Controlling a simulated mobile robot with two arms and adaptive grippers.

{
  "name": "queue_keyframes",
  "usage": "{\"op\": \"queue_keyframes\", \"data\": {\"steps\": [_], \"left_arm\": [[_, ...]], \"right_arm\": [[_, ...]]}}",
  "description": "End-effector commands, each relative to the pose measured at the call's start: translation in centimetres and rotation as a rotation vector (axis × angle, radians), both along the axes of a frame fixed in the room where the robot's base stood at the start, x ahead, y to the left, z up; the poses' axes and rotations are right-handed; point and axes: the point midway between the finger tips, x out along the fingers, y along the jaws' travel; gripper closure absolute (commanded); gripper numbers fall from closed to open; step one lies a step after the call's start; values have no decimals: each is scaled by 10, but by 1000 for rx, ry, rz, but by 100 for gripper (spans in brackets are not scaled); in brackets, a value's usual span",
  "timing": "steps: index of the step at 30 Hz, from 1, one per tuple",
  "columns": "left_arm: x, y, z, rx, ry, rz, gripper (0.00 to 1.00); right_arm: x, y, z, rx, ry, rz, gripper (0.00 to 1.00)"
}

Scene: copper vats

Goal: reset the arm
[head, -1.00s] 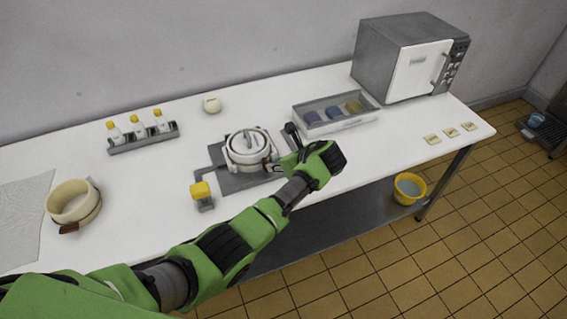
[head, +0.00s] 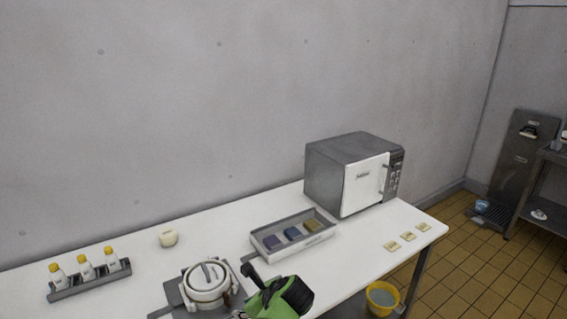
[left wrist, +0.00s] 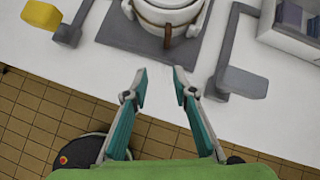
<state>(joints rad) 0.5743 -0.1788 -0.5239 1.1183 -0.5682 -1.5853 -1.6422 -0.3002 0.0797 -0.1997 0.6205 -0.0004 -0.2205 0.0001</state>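My left gripper (left wrist: 161,80) is open and empty in the left wrist view, its two teal-padded fingers apart and pointing at the table's front edge. In the head view the green end of my left arm is at the bottom, and the gripper (head: 241,312) is mostly cut off or hidden. A white round lidded pot (head: 207,282) stands on a grey plate just left of it; the pot also shows in the left wrist view (left wrist: 188,20), beyond the fingertips and apart from them. My right gripper is in neither view.
A grey tray (head: 264,259) with coloured blocks and a microwave (head: 345,180) stand on the white table. A bottle rack (head: 92,282) is at the left, and several small tiles (head: 408,236) lie near the right end. A yellow bucket (head: 382,297) is below. A yellow-topped piece (left wrist: 45,14) stands left.

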Motion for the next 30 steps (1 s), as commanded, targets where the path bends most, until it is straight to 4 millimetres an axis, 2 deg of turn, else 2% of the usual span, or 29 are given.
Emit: {"op": "queue_keyframes", "data": {"steps": [1,3,6,11,15,18,24,30], "left_arm": [[-18,2,-18,-74,-11,62,75],[-47,5,-40,-203,-44,184,75],[-94,12,-66,-398,-99,407,75],[-170,31,-86,-658,-187,788,75],[-231,49,-81,-827,-265,1103,75],[-261,58,-72,-906,-307,1264,75],[-302,70,-52,-1001,-366,1483,75],[-332,77,-31,-1067,-407,1645,75]], "right_arm": [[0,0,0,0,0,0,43],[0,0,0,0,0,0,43],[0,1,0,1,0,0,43],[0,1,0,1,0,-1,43],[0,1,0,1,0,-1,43],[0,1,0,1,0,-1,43],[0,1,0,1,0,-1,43],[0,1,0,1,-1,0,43]]}}
